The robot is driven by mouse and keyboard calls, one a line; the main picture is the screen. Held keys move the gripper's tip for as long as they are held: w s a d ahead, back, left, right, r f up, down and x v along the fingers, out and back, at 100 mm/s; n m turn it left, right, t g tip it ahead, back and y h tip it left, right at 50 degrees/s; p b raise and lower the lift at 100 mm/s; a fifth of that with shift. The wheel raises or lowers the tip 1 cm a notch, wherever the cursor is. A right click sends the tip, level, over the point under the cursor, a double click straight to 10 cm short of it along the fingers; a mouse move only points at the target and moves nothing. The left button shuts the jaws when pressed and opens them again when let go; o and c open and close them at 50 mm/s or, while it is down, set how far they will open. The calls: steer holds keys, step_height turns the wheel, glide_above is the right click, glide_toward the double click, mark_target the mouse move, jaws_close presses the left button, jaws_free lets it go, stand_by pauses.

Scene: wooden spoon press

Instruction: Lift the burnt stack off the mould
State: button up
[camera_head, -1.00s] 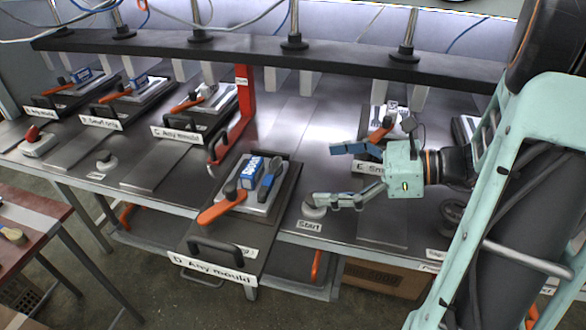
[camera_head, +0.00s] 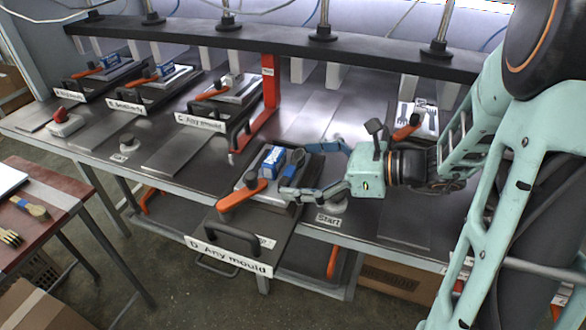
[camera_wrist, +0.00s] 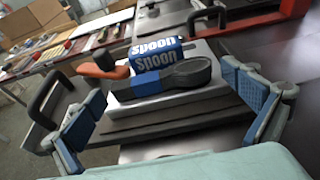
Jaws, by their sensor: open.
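The pulled-out press tray (camera_head: 275,243), labelled "D. Any mould", bears a light grey mould block (camera_wrist: 215,98). A blue block marked "spoon" (camera_head: 272,159) and an orange handle (camera_head: 240,195) are on it. A dark spoon-shaped piece with a blue band, apparently the burnt stack (camera_wrist: 185,76), lies on the mould beside the blue block; it shows dark and small in the head view (camera_head: 291,160). My gripper (camera_head: 303,170) is open at the right side of the tray. In the wrist view its fingers (camera_wrist: 170,105) stand on either side of the mould, with the stack between them, apparently untouched.
A black bar handle (camera_head: 226,236) stands at the tray's front. A red upright (camera_head: 269,82) is behind. A "Start" button (camera_head: 335,206) sits to the right under my gripper. Several other mould trays (camera_head: 215,100) line the bench. A red table (camera_head: 40,210) stands at left.

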steer(key=c, duration=0.8)
steer(key=shift+r, duration=0.25)
